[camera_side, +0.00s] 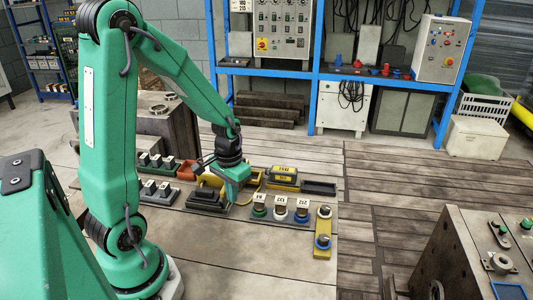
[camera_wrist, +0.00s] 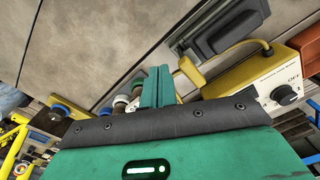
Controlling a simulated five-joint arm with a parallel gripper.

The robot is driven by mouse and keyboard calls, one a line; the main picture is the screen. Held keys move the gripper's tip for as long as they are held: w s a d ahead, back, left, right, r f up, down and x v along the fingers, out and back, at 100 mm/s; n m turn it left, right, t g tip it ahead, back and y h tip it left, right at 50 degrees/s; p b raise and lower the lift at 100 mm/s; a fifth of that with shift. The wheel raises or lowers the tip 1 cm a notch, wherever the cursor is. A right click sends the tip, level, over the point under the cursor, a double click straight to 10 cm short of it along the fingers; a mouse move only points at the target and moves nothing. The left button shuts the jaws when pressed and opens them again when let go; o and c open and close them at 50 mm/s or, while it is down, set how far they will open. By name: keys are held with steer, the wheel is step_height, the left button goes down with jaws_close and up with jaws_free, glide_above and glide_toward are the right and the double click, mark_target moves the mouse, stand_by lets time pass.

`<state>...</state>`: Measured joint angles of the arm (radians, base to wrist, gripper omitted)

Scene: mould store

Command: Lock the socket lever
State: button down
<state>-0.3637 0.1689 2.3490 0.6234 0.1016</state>
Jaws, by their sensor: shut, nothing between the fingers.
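My gripper (camera_side: 230,200) is shut and empty, pointing down over the bench in the side view. Its two green fingers lie together in the wrist view (camera_wrist: 158,86). A dark grey socket block (camera_side: 203,197) sits on the bench just left of the fingers. What looks like the same block (camera_wrist: 222,30) lies beyond and right of the fingertips in the wrist view. A yellow plug (camera_wrist: 190,72) with a yellow cable shows close to the fingertips. I cannot tell if they touch. I cannot make out the lever or its position clearly.
A yellow box (camera_wrist: 272,82) with a dial marked OFF stands beside the plug. Several numbered knobs (camera_side: 281,208) and a yellow panel (camera_side: 322,247) are right of my gripper. A yellow-and-black block (camera_side: 284,176) lies behind. The bench front is clear.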

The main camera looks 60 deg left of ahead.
steer(key=shift+w+d, duration=0.1)
steer(key=shift+w+d+r, duration=0.2)
steer(key=shift+w+d, duration=0.1)
steer(key=shift+d, duration=0.05)
steer(key=shift+r, duration=0.1)
step_height(320, 180, up, 7)
stand_by(1.4)
stand_by(0.3)
